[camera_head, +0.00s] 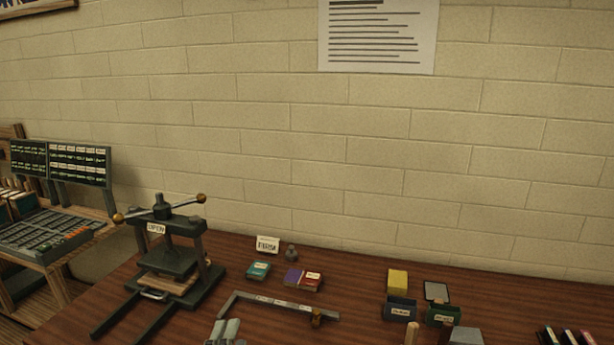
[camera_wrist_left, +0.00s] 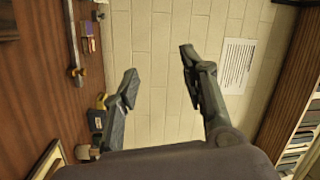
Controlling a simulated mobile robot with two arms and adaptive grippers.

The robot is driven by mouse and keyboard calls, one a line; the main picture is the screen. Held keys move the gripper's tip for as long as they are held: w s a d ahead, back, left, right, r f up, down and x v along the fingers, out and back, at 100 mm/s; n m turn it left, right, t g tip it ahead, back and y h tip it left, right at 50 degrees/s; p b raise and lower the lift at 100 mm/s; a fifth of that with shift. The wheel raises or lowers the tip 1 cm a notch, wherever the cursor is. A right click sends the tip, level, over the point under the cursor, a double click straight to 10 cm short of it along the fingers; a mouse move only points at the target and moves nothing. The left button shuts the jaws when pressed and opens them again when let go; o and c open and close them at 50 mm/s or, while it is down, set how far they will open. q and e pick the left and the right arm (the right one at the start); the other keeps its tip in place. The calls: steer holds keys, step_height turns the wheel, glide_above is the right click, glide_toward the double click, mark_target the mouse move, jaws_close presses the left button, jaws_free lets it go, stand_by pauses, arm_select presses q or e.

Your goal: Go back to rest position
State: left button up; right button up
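My left gripper (camera_wrist_left: 160,62) is open and empty in the left wrist view. Its two dark fingers stand apart, with the pale block wall (camera_wrist_left: 150,30) behind them. Most of the left arm is out of the picture. I cannot make out my right gripper in either view.
A dark press (camera_head: 170,260) stands at the table's left. A metal angle bar (camera_head: 280,302), small books (camera_head: 303,279), a yellow block (camera_head: 398,280) and dark trays (camera_head: 400,308) lie to its right. A type cabinet (camera_head: 55,230) stands far left. A shelf (camera_wrist_left: 295,110) shows in the wrist view.

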arm_select(q)
steer(key=s+a+f+n+g+y, duration=0.2)
steer(key=s+a+f+n+g, duration=0.25)
steer(key=f, duration=0.25)
steer(key=s+a+f+n+g+y, duration=0.2)
steer(key=s+a+f+n+g, duration=0.25)
steer(key=f, duration=0.25)
steer(key=s+d+f+n+g+h, duration=0.1)
steer(key=s+f+n+g, duration=0.2)
steer(key=s, duration=0.5)
steer(key=s+d+f+n+g+h, duration=0.1)
steer(key=s+f+g+h, duration=0.1)
steer(key=s+f+g, duration=0.4)
steer(key=s+f+t, duration=0.1)
steer(key=s+f, duration=0.2)
steer(key=f, duration=2.2)
steer(key=s+a+f+g, duration=0.1)
steer(key=s+a+f, duration=0.2)
steer(key=s+f, duration=1.3)
steer(key=shift+s+b, duration=0.3)
steer(key=shift+b, duration=0.05)
steer(key=shift+a, duration=0.1)
